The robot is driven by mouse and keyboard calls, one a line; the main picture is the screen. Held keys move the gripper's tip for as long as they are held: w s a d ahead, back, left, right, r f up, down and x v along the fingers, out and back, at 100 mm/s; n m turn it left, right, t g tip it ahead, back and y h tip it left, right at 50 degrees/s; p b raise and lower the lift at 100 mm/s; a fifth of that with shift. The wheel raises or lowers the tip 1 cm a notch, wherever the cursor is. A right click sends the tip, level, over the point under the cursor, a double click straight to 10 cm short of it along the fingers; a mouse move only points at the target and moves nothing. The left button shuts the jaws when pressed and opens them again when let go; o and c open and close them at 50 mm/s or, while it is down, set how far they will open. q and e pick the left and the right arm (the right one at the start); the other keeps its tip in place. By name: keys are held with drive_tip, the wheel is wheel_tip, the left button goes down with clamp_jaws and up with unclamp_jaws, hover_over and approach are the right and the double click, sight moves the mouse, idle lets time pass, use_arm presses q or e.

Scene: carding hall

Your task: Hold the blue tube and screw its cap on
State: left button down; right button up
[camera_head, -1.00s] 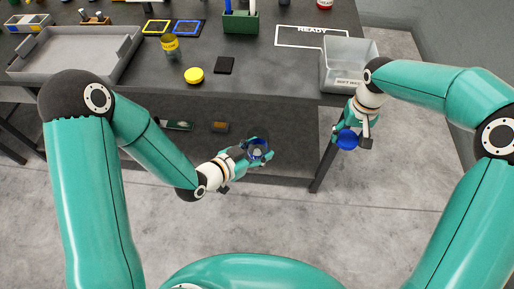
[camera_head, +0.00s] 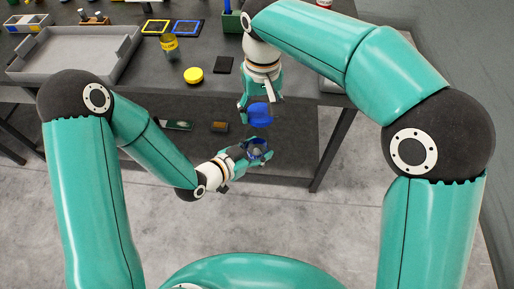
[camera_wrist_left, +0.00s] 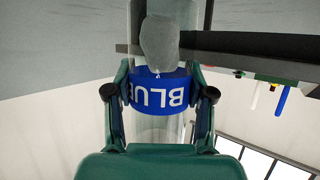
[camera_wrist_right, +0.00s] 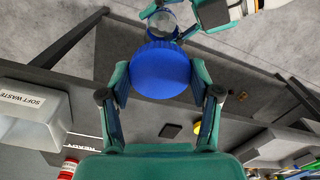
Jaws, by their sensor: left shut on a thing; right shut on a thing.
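The blue tube (camera_wrist_left: 160,92) is clear with a blue band lettered "BLUE" and holds a grey lump. My left gripper (camera_head: 258,152) is shut on it at the band; in the head view its open mouth faces up. The blue cap (camera_head: 260,115) is held by my right gripper (camera_head: 259,108), which is shut on it. The cap is above the tube's mouth and apart from it in the head view. In the right wrist view the cap (camera_wrist_right: 160,70) fills the space between the fingers, and the tube (camera_wrist_right: 163,20) shows partly behind it.
The dark table (camera_head: 210,85) lies behind both grippers. It bears a grey tray (camera_head: 75,72), a yellow-labelled jar (camera_head: 169,47), a yellow lid (camera_head: 194,75) and a black pad (camera_head: 224,65). A "SOFT WASTE" bin (camera_wrist_right: 32,115) shows in the right wrist view. Free floor lies in front.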

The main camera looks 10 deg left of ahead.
sight(257, 129)
drive_tip(key=shift+s+a+r, duration=0.1)
drive_tip(key=shift+s+a, duration=0.05)
drive_tip(key=shift+a, duration=0.2)
drive_tip(key=shift+f, duration=2.05)
drive_tip(key=shift+s+r, duration=0.1)
drive_tip(key=shift+r, duration=0.05)
drive_tip(key=shift+f, duration=0.95)
drive_tip(key=shift+f, duration=0.55)
